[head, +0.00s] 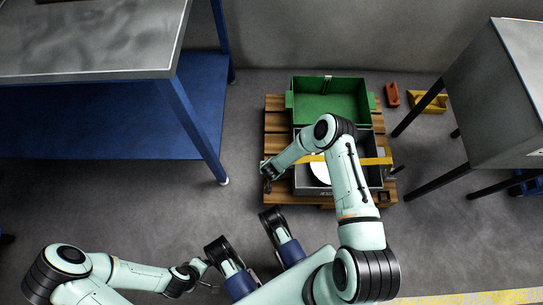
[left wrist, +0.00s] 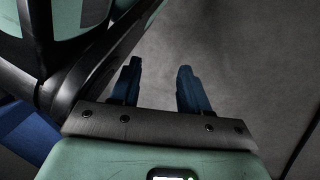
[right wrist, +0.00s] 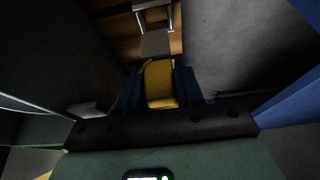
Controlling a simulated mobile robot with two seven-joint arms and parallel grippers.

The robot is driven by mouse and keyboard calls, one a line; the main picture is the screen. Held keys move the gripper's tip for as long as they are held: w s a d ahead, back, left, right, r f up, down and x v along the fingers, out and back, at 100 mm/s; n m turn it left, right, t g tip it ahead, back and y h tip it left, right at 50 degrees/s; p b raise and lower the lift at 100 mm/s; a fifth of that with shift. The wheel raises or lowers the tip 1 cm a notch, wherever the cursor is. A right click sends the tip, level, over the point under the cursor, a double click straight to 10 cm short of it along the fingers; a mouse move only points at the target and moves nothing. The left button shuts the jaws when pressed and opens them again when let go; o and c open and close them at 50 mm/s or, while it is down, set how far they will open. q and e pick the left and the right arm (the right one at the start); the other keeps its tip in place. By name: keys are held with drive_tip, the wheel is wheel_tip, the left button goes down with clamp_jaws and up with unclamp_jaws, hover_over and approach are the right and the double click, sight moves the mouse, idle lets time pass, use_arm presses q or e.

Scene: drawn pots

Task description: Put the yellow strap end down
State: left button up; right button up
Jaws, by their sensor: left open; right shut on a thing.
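The yellow strap (head: 374,161) lies across the grey crate (head: 312,191) on the wooden pallet, passing behind my right arm. In the right wrist view, its yellow end (right wrist: 160,82) is between the fingers of my right gripper (right wrist: 160,88), which is shut on it. In the head view my right gripper (head: 268,181) is at the pallet's left edge, and the held end is too small to make out there. My left gripper (left wrist: 160,80) is open and empty above bare floor; in the head view it is low at the left (head: 207,275).
A green crate (head: 328,99) stands at the back of the pallet (head: 277,122). A white round thing (head: 319,172) is in the grey crate. Red (head: 392,95) and yellow (head: 427,103) bins lie on the floor. Tables stand left (head: 90,40) and right (head: 490,90). The floor left of the pallet is clear.

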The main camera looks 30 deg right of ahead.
use_arm(q)
drive_tip(key=shift+g, duration=0.7)
drive_tip(key=shift+s+a+f+b, duration=0.1)
drive_tip(key=shift+s+f+b, duration=0.45)
drive_tip(key=shift+s, duration=0.5)
drive_tip(key=shift+s+a+f+b, duration=0.1)
drive_tip(key=shift+s+f+b, duration=0.2)
drive_tip(key=shift+s+f, duration=0.5)
use_arm(e)
drive_tip(key=shift+f, duration=2.75)
use_arm(q)
drive_tip(key=shift+s+r, duration=0.15)
drive_tip(key=shift+s, duration=0.1)
use_arm(e)
drive_tip(key=shift+f, duration=0.1)
drive_tip(key=shift+f, duration=0.1)
drive_tip(key=o, duration=1.1)
use_arm(q)
drive_tip(key=shift+s, duration=0.15)
use_arm(e)
drive_tip(key=shift+o, duration=0.2)
